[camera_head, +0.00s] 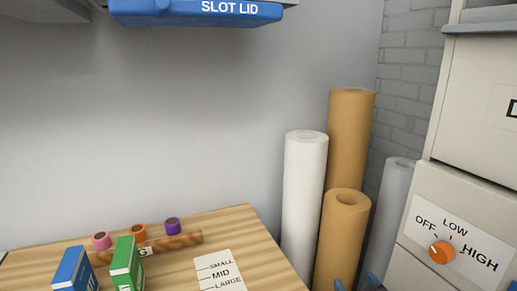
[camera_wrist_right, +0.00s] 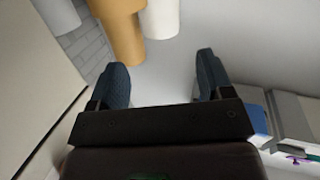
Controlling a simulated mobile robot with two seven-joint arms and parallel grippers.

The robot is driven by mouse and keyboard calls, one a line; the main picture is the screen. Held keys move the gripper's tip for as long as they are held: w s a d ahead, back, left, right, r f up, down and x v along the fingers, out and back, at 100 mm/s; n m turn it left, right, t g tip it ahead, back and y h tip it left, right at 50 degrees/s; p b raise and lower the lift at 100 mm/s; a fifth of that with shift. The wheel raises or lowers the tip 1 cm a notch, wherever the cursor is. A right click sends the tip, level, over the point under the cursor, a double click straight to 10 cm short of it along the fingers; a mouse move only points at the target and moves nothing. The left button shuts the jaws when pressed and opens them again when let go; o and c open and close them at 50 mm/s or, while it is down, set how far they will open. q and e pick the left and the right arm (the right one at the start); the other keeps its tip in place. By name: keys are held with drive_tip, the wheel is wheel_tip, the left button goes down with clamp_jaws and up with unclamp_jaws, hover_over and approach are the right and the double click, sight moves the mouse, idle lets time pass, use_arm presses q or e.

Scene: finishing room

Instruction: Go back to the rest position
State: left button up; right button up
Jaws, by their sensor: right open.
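My right gripper (camera_head: 356,284) shows only as two blue fingertips at the bottom edge of the head view, in front of the paper rolls. In the right wrist view my right gripper (camera_wrist_right: 161,62) has its two fingers wide apart, with nothing between them. Past the fingertips are a tan roll (camera_wrist_right: 122,30) and a white roll (camera_wrist_right: 161,18), apart from the fingers. My left gripper shows in neither view.
A wooden table (camera_head: 225,224) holds a blue box (camera_head: 70,270), a green box (camera_head: 124,265), small coloured rolls and a size card (camera_head: 219,272). A beige cabinet with an orange knob (camera_head: 441,252) stands right. A blue slot lid (camera_head: 195,12) hangs above.

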drive_tip(key=s+d+f+g+h, duration=0.1)
drive_tip(key=s+d+f+g, duration=0.1)
drive_tip(key=s+f, duration=0.7)
drive_tip(key=s+d+f+m+g+h, duration=0.1)
drive_tip(key=s+d+f+g, duration=0.2)
drive_tip(key=s+f, duration=0.7)
drive_tip(key=s+g, duration=0.1)
drive_tip(key=s, duration=0.4)
drive_tip(key=shift+d+f, duration=0.15)
drive_tip(key=shift+f, duration=0.05)
